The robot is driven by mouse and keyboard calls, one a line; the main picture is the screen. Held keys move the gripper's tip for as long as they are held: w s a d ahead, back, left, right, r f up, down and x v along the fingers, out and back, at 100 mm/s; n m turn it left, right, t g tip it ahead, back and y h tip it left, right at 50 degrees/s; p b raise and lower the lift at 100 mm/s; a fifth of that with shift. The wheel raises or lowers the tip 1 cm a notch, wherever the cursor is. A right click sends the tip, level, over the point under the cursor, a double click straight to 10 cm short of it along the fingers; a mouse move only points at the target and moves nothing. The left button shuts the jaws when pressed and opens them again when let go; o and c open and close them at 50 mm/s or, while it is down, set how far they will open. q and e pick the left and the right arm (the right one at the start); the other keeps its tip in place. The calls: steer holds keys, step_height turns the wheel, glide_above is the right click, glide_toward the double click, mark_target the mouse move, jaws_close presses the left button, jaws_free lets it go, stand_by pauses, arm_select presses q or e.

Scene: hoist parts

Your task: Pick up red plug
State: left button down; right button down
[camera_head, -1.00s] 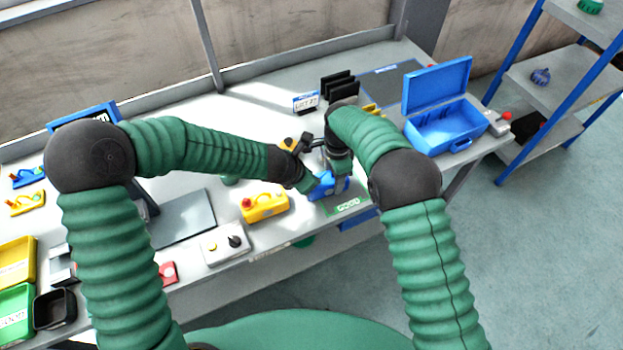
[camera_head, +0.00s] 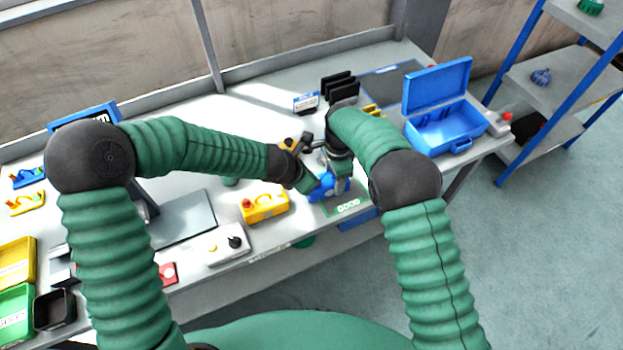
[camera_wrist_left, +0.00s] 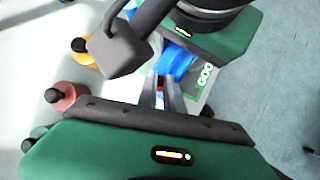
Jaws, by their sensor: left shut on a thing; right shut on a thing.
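A blue hoist part (camera_head: 325,186) is at the front of the bench, by the green-edged "GOOD" mat (camera_head: 349,206). My right gripper (camera_head: 341,182) reaches down onto it from above and is shut on it. My left gripper (camera_wrist_left: 163,92) comes in from the left, close beside the blue part, and its fingers are shut. In the left wrist view, a small red bit, which looks like the red plug (camera_wrist_left: 160,83), shows between the fingertips against the blue part (camera_wrist_left: 178,62). The arms hide most of this spot in the head view.
An open blue case (camera_head: 443,130) is at the right end. Black holders (camera_head: 341,88) stand at the back. The bench's front edge is close.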

arm_select(q)
steer(key=shift+w+a, duration=0.15)
steer(key=shift+a, duration=0.2)
arm_select(e)
steer(key=shift+d, duration=0.1)
arm_select(q)
steer(key=shift+r, duration=0.7)
steer(key=shift+s+d+r, duration=0.1)
steer(key=shift+r, duration=0.5)
steer(key=shift+s+d+r, duration=0.1)
steer(key=shift+r, duration=0.45)
arm_select(e)
steer(key=shift+r, duration=0.1)
arm_select(q)
steer(key=s+d+r, duration=0.1)
steer(key=s+d, duration=0.3)
steer(key=s, duration=0.3)
steer(key=s+d+r, duration=0.1)
steer(key=s+d, duration=0.4)
steer(key=s, duration=0.3)
steer(key=shift+s+d+r, duration=0.15)
steer(key=shift+s+r, duration=0.05)
steer(key=shift+s, duration=0.1)
arm_select(e)
steer(key=c, duration=0.5)
jaws_free()
